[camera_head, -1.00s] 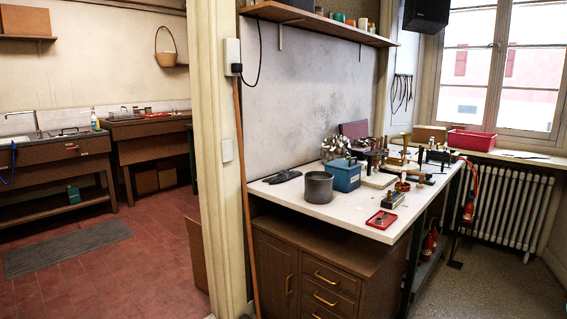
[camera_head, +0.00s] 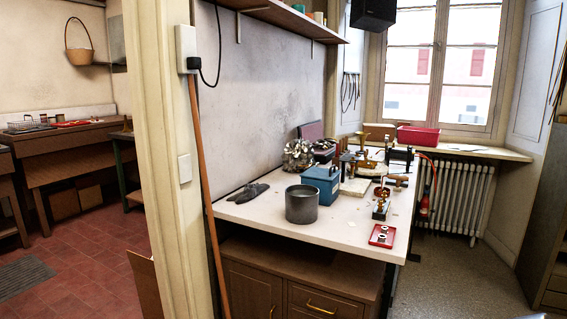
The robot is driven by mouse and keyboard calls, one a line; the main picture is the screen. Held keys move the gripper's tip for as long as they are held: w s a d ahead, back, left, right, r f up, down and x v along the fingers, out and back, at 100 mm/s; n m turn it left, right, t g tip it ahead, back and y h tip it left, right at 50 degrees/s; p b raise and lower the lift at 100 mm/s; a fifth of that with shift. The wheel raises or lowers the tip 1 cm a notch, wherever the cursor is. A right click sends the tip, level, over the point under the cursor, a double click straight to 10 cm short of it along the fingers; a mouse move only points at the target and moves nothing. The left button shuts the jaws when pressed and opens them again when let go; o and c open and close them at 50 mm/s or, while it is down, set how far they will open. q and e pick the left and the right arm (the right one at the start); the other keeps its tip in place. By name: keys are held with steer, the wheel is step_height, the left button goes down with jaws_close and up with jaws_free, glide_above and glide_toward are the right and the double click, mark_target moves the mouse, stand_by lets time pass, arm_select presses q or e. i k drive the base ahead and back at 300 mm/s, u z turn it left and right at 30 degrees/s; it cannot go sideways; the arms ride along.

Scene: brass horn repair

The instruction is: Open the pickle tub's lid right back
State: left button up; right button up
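A blue lidded box (camera_head: 321,187) stands on the white-topped workbench (camera_head: 260,213). It looks shut, with a small dark handle or catch on top, and may be the pickle tub; I cannot tell for sure. A grey round pot (camera_head: 301,206) stands in front of it to the left, close to it, and looks open at the top. Neither of my grippers is in view.
Dark gloves (camera_head: 248,193) lie left of the pot, and a red tray (camera_head: 382,236) lies at the front right edge. Brass parts and tools crowd the bench behind. A door post (camera_head: 160,130) stands at left; floor is clear right of the bench.

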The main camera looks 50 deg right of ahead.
mark_target(322, 174)
steer(key=z, duration=0.45)
steer(key=i, duration=1.15)
steer(key=z, duration=0.9)
